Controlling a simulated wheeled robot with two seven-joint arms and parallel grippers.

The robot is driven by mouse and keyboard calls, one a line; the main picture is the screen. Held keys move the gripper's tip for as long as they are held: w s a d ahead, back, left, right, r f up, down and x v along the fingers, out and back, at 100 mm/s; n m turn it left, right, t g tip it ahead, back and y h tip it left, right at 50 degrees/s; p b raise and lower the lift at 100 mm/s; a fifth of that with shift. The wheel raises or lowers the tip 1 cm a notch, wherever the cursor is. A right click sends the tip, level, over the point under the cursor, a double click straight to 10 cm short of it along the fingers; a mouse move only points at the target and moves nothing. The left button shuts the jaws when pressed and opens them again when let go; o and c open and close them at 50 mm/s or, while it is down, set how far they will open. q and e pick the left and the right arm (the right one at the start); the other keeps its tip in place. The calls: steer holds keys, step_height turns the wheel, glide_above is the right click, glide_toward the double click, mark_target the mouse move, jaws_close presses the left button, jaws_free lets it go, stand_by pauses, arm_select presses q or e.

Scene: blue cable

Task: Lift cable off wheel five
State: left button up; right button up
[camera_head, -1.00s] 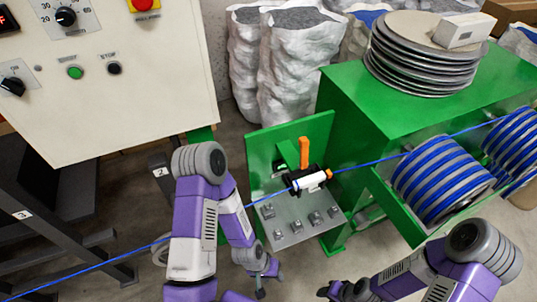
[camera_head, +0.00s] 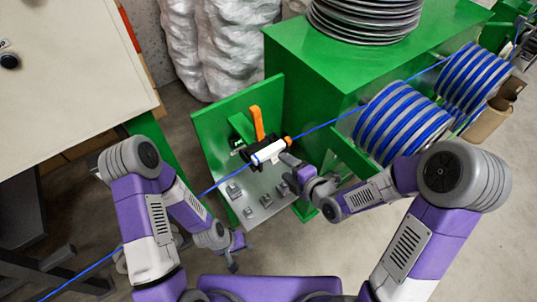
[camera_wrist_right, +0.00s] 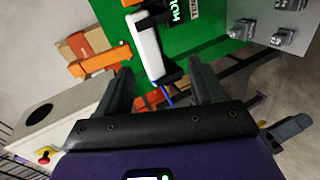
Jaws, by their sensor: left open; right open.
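The blue cable (camera_head: 222,178) runs taut from the lower left, through a device with a white cylinder (camera_head: 267,152) on a green plate (camera_head: 211,123), and on toward striped blue-and-grey reels (camera_head: 402,122). I cannot tell which part is wheel five. My right gripper (camera_head: 292,170) is just right of and below the white cylinder. In the right wrist view its fingers (camera_wrist_right: 163,80) are apart and empty, with the white cylinder (camera_wrist_right: 147,45) beyond them and a short piece of cable (camera_wrist_right: 168,97) between them. My left gripper (camera_head: 233,255) is open, low and below the cable.
An orange lever (camera_head: 257,122) stands up beside the white cylinder. Small metal blocks (camera_head: 250,212) sit on the grey plate below. A green cabinet (camera_head: 330,70) carrying stacked discs (camera_head: 362,22) stands at the back right. A cream control panel (camera_head: 75,70) is at the left.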

mark_target(271, 155)
steer(key=shift+n, duration=0.8)
steer(key=shift+w+a+f+p, duration=0.1)
steer(key=shift+w+a+f, duration=0.1)
steer(key=shift+w+a, duration=0.7)
steer(key=shift+w+a+f+p, duration=0.1)
steer(key=shift+w+a+f, duration=0.05)
steer(key=shift+w+a, duration=0.75)
steer(key=shift+w+a+f+p, duration=0.1)
steer(key=shift+w+a+f, duration=0.1)
steer(key=shift+w+a, duration=0.7)
steer(key=shift+w+d, duration=0.2)
steer(key=shift+d, duration=0.1)
steer(key=c, duration=1.2)
